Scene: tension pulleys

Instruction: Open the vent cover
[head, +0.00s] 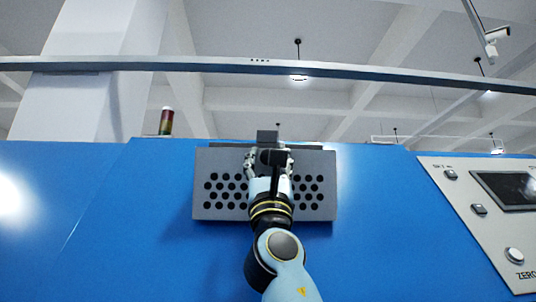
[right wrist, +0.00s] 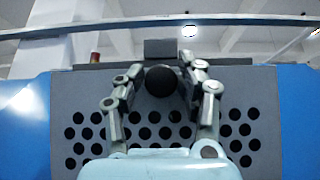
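The vent cover (head: 209,170) is a grey panel with rows of dark round holes, set against the blue machine front in the head view. It also fills the middle of the right wrist view (right wrist: 240,85). A dark round knob (right wrist: 161,81) stands near the cover's top middle. My right gripper (head: 268,153) is in front of the cover's upper middle. In the right wrist view its two fingers (right wrist: 160,82) are apart, one on each side of the knob; I cannot tell whether they touch it. A small grey block (right wrist: 160,48) rises above the cover's top edge. My left gripper is not in view.
The blue machine front (head: 110,220) spreads around the cover. A control panel (head: 485,215) with a screen and buttons is at the right. A red and green signal light (head: 166,122) stands on the top edge, below a long metal rail (head: 200,66).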

